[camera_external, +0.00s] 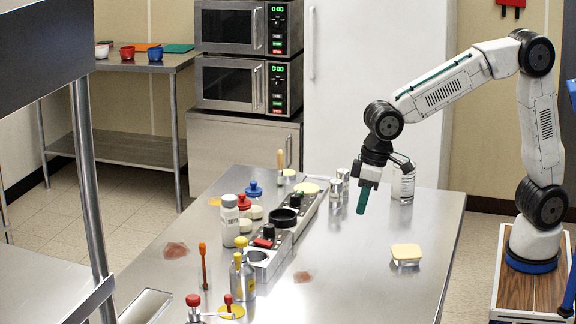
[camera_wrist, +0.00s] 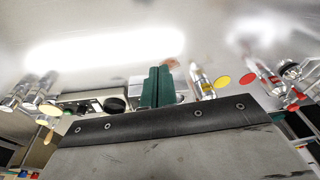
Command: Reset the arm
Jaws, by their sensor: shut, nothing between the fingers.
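My gripper (camera_external: 363,199) hangs from my raised, bent arm over the right part of the steel table (camera_external: 345,282), with its green fingers pointing down. In the wrist view the two green fingers (camera_wrist: 157,86) are pressed together with nothing between them. The fingertips are above the tabletop and touch no object that I can see. A clear glass container (camera_external: 403,186) stands just to the right of the gripper, and small glass shakers (camera_external: 338,190) stand to its left.
A yellow-lidded tub (camera_external: 406,253) sits at the table's right. Microwaves (camera_external: 228,85) are stacked behind. The table's front right is bare.

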